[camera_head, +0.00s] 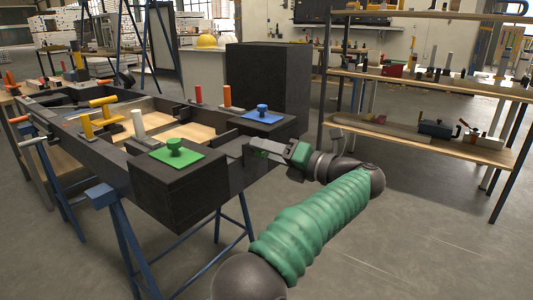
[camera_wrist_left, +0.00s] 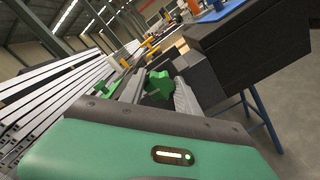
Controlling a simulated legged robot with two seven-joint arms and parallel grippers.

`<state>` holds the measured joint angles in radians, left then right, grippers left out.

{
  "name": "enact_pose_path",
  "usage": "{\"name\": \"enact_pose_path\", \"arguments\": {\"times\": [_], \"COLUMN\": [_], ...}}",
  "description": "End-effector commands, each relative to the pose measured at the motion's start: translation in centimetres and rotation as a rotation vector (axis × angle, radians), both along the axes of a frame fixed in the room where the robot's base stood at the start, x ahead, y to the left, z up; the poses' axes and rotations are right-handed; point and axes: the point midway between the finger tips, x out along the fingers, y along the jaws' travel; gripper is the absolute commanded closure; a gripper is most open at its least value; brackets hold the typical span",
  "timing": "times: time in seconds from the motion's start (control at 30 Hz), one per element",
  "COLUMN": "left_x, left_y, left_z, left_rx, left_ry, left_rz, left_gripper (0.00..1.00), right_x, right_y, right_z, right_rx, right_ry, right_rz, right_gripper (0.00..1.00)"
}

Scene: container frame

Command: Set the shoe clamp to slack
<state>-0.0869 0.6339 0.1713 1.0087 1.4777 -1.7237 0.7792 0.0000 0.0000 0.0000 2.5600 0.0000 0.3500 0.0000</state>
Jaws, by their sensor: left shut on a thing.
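My left gripper (camera_head: 262,150) reaches to the right outer side of the dark container frame (camera_head: 225,134), between the green-topped and blue-topped corner blocks. In the left wrist view its two grey fingers (camera_wrist_left: 158,92) are shut on a green lobed knob (camera_wrist_left: 158,84). The head view does not show this knob, as the gripper hides it. I cannot tell the clamp's setting or see the rest of its body. My right gripper is in neither view.
A green plate with a knob (camera_head: 177,150) tops the near corner block, and a blue plate with a knob (camera_head: 262,113) tops the far one. Upright coloured handles stand along the frame. Blue trestle legs (camera_head: 133,240) carry it. A shelf (camera_head: 420,140) stands at right; the floor between is clear.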

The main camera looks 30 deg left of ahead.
Motion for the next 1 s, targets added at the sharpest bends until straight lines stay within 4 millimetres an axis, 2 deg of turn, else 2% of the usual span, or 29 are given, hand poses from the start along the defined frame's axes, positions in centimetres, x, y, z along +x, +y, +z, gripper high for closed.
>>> {"name": "enact_pose_path", "arguments": {"times": [0.03,0.37,0.4,0.53,0.87,1.0], "left_x": [0.0,0.0,0.0,0.0,0.0,-0.1], "left_y": [0.0,0.0,0.0,0.0,-0.2,-2.1], "left_z": [-0.4,-0.5,-0.5,-0.3,0.0,0.3], "left_rx": [-0.006,-0.007,-0.007,-0.005,-0.003,-0.003], "left_ry": [0.004,0.004,0.004,0.002,-0.001,0.0], "left_rz": [0.003,0.003,0.003,0.002,0.0,-0.003], "left_gripper": [1.0,1.0,0.57,0.41,0.4,0.4], "right_x": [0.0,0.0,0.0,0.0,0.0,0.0], "right_y": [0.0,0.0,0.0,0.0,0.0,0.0], "right_z": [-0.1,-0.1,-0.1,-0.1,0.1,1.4], "right_rx": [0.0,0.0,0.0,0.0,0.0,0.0], "right_ry": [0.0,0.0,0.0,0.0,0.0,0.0], "right_rz": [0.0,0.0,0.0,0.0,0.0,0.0], "right_gripper": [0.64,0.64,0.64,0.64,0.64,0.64]}}
